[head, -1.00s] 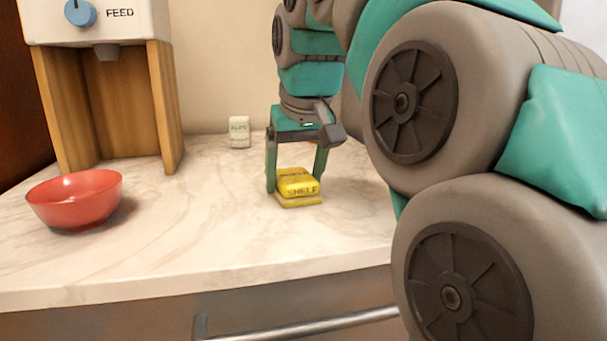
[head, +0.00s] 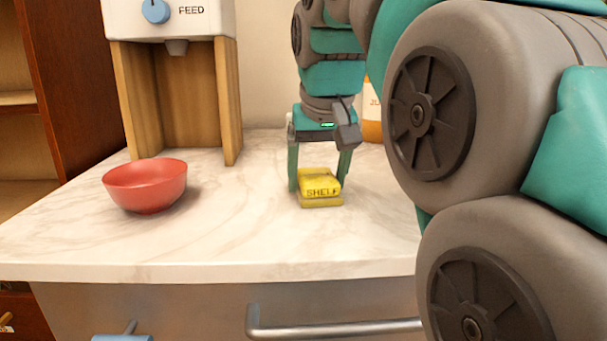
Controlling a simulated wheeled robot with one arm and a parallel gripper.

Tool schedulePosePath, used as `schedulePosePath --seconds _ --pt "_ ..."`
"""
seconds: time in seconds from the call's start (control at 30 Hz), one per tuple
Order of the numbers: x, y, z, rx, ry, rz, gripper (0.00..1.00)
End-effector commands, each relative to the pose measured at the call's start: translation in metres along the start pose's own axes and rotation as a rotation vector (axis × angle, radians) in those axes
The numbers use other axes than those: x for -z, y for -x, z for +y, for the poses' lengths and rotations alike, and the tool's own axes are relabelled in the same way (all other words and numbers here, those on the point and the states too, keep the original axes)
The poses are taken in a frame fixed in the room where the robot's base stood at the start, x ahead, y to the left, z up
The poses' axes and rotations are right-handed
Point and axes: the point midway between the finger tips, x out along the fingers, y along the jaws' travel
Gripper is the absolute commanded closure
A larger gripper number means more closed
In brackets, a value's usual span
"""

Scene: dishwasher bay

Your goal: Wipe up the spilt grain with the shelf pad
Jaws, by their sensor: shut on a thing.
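The shelf pad (head: 320,188) is a yellow block marked "SHELF" at the right of the marble counter. My gripper (head: 320,180) points down with one finger on each side of the pad and is shut on it. The pad is at or just above the counter top; I cannot tell whether it touches. I see no spilt grain on the visible counter.
A red bowl (head: 146,186) stands on the left of the counter (head: 230,235), before a feed dispenser (head: 170,20) on wooden legs. A bottle (head: 373,108) stands behind my arm. A drawer handle (head: 335,328) juts out below the front edge. The counter between bowl and pad is clear.

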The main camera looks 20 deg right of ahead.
Motion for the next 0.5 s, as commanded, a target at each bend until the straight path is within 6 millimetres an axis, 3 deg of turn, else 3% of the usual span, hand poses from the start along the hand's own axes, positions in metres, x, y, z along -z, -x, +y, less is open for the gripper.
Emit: schedulePosePath --seconds 0.27,0.5 --pt "0.001 0.003 0.000 0.000 0.000 0.000 0.64" --pt "0.010 0.022 0.000 0.000 0.000 0.003 0.64"
